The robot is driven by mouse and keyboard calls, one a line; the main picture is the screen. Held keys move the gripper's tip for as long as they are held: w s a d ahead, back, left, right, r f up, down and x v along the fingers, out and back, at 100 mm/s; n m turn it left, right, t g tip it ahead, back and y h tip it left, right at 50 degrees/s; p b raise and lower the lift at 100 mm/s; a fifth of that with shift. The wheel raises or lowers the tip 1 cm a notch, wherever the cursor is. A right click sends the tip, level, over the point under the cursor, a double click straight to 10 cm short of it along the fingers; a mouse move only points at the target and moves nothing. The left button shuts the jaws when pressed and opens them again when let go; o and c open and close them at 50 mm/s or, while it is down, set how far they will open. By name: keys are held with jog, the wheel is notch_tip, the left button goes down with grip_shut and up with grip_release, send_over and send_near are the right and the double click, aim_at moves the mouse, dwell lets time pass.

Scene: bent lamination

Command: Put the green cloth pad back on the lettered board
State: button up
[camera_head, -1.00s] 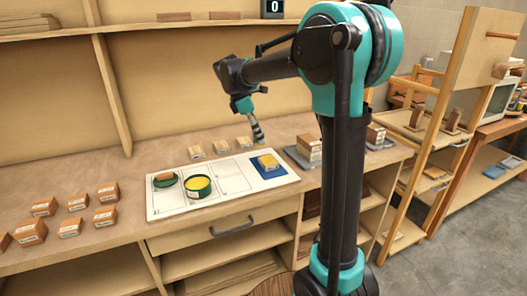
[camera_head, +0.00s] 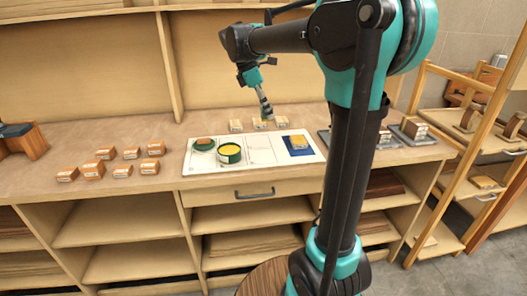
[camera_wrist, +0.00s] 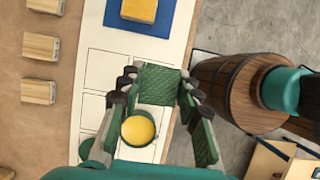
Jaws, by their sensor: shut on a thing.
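The lettered board (camera_head: 313,158) is a white panel with outlined cells lying on the bench; it also shows in the wrist view (camera_wrist: 98,65). The green cloth pad (camera_wrist: 155,83) is a textured green piece between my fingertips in the wrist view. The gripper's fingers (camera_wrist: 157,84) show on both sides of the pad. In the head view the pad is too small to make out. Some printed cells between the green tin and the blue pad are bare.
The board carries a green tin of yellow filling (camera_head: 229,153), a green round dish (camera_head: 203,144) with a brown block, and a blue pad (camera_head: 300,146) with a yellow block. Wooden blocks stand behind the board and at left (camera_head: 94,169). A wooden barrel (camera_wrist: 225,88) stands beside the bench.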

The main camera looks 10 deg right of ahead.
notch_tip(320, 180, down, 15)
jog(key=shift+f, duration=0.15)
dwell(0.4)
jog(key=shift+f, duration=0.15)
jog(key=o, duration=1.1)
jog(key=v, duration=1.1)
jog(key=s+d+f+m+t+y, duration=0.1)
jog(key=s+d+f+m, duration=0.1)
jog(key=s+f+m, duration=0.4)
jog(key=s+d+f+m+t+y, duration=0.1)
jog(key=s+d+f+m+y, duration=0.1)
jog(key=s+f+m, duration=0.4)
jog(key=s+d+f+m+t+y, duration=0.1)
jog(key=s+d+f+m+t, duration=0.1)
jog(key=s+d+f+m, duration=0.2)
jog(key=shift+s+d+f+m+y, duration=0.1)
jog(key=shift+s+f+m, duration=0.25)
jog(key=shift+s+f, duration=0.55)
jog(key=shift+s+f+m+y, duration=0.1)
jog(key=shift+s+f+m, duration=0.2)
jog(key=shift+s+f, duration=0.6)
jog(key=shift+s+d+f+m+y, duration=0.1)
jog(key=shift+s+f+m, duration=0.3)
jog(key=shift+s, duration=0.85)
